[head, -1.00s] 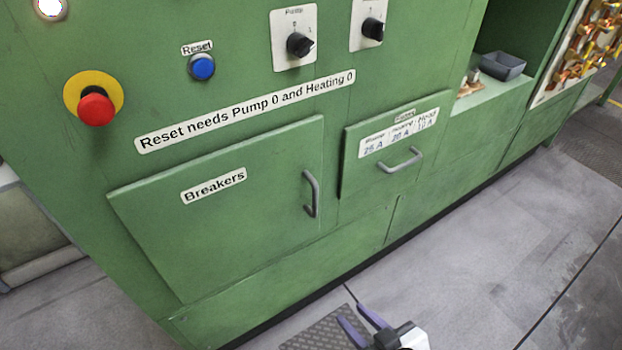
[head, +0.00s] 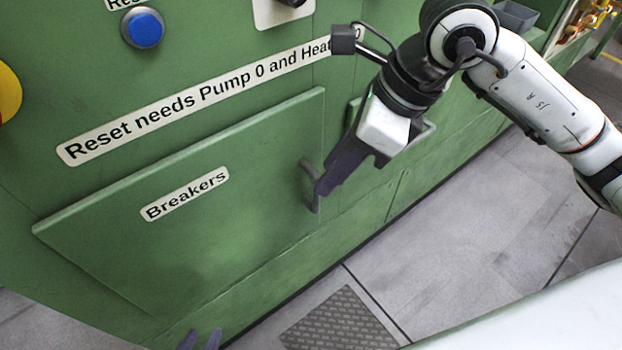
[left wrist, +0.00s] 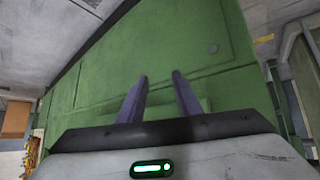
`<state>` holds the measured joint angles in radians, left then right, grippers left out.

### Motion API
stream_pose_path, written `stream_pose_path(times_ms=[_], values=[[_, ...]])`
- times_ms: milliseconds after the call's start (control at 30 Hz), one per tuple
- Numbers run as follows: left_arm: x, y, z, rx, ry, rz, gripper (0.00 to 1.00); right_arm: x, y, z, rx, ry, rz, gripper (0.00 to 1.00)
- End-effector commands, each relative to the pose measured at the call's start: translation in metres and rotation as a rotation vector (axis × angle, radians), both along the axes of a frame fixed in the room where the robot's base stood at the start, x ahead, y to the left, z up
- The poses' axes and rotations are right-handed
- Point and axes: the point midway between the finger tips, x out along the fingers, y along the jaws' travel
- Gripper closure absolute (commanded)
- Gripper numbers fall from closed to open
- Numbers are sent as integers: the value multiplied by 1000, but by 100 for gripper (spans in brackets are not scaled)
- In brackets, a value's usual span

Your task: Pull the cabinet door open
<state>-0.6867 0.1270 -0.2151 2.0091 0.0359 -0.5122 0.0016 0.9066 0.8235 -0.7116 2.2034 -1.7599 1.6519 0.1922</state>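The green cabinet door labelled "Breakers" (head: 215,235) looks shut in the head view. Its grey handle (head: 309,186) is at the door's right side. My right gripper (head: 322,188) is at this handle, its dark fingers overlapping it from the right. Whether the fingers are closed around the handle cannot be told. My left gripper (head: 200,340) shows only its purple fingertips at the bottom edge, below the door. In the left wrist view its two fingers (left wrist: 160,85) are apart with nothing held between them, in front of a green panel.
A blue reset button (head: 143,28) and a long label strip (head: 200,98) are above the door. A smaller panel, mostly hidden by my right arm, is right of it. A dark textured floor plate (head: 340,322) lies in front. Grey floor to the right is clear.

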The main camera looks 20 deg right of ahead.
Motion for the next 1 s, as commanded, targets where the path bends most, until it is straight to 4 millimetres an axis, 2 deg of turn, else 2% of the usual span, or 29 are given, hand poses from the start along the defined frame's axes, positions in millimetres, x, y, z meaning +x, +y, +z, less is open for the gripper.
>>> stream_pose_path(times_ms=[67,167,500,700,1000], values=[[2,-1,0,-1,-4,-1,69,7,-13,1,-55,-30,-19,71],[2,-1,0,-2,-4,0,69,10,-15,-6,-73,-38,-27,71],[0,-1,-5,-3,1,-1,69,22,5,-62,-68,-33,-24,71],[-2,-1,-7,-4,6,0,69,29,13,-85,-67,-35,-24,71],[-4,-1,-8,-4,10,0,69,31,16,-92,-67,-38,-23,71]])
